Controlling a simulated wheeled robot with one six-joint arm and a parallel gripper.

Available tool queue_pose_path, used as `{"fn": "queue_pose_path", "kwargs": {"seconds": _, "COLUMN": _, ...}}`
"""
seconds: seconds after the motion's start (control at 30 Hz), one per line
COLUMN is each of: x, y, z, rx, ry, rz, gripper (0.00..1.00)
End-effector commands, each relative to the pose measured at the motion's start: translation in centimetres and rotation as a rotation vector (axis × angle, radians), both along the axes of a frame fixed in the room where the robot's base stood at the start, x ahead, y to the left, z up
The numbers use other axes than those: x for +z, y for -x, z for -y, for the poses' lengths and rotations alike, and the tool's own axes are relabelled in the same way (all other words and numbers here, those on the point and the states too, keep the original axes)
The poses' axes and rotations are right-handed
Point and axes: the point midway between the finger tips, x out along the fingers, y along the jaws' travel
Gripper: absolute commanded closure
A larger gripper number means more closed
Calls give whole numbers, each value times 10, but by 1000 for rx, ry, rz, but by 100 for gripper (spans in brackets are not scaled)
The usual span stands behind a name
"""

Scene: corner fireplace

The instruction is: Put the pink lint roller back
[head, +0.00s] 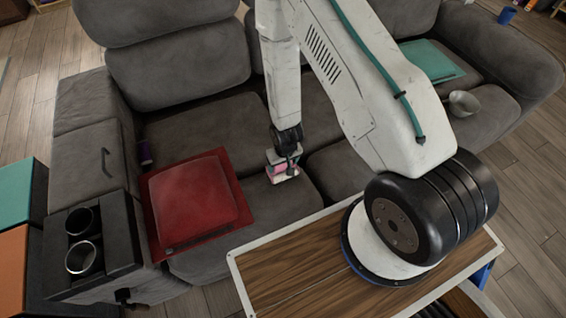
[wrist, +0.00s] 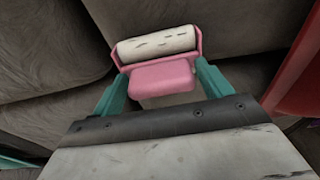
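The pink lint roller (wrist: 162,76) has a pink body and a pale, dark-streaked roll in a pink frame. In the wrist view it sits between the teal fingers of my gripper (wrist: 164,72), which appear to press its two sides. In the head view the lint roller (head: 284,170) shows small at the end of my gripper (head: 283,166), above the grey sofa seat. How far it is from the seat is hard to tell. Its far end is partly hidden.
A red cushion on a red sheet (head: 195,200) lies to the left on the sofa (head: 200,115). A cup-holder console (head: 115,225) is at lower left. A teal folder (head: 430,60) and bowl (head: 463,103) lie to the right.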

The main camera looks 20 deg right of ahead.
Motion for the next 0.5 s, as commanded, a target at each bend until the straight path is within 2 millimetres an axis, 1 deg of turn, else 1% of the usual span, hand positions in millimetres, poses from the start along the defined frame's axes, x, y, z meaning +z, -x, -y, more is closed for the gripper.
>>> {"fn": "queue_pose_path", "kwargs": {"seconds": 0.33, "x": 2, "y": 0, "z": 1, "rx": -2, "ry": 0, "rz": 1, "gripper": 10}}
{"fn": "queue_pose_path", "kwargs": {"seconds": 0.43, "x": 9, "y": 0, "z": 1, "rx": -2, "ry": 0, "rz": 2, "gripper": 10}}
{"fn": "queue_pose_path", "kwargs": {"seconds": 0.5, "x": 18, "y": 0, "z": 1, "rx": -2, "ry": 0, "rz": 3, "gripper": 10}}
